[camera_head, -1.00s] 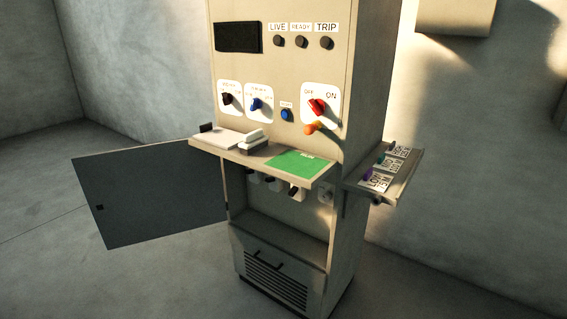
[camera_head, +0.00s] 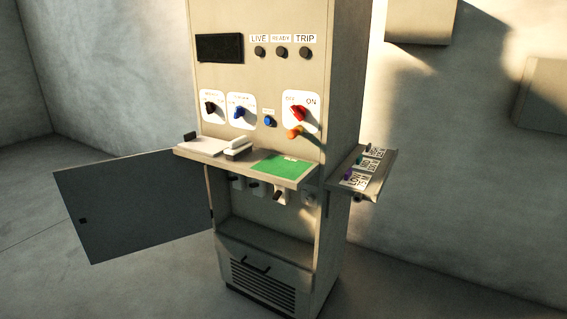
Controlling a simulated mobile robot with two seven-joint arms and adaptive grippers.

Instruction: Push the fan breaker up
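A tall beige control cabinet (camera_head: 345,60) stands ahead of me. Under its shelf is an open compartment with a row of small breakers; one (camera_head: 236,183) is at the left, one (camera_head: 280,197) with a dark lever is further right. Their tops are partly hidden by the shelf, and I cannot read which one is the fan breaker or tell each lever's position. The grey compartment door (camera_head: 130,205) hangs open to the left. Neither of my grippers is in view.
The shelf (camera_head: 225,160) juts out with white items and a green card (camera_head: 281,166). A side tray (camera_head: 372,187) with labelled tags sticks out at the right. Rotary switches, including a red one (camera_head: 297,113), are above. The floor (camera_head: 420,285) at right is clear.

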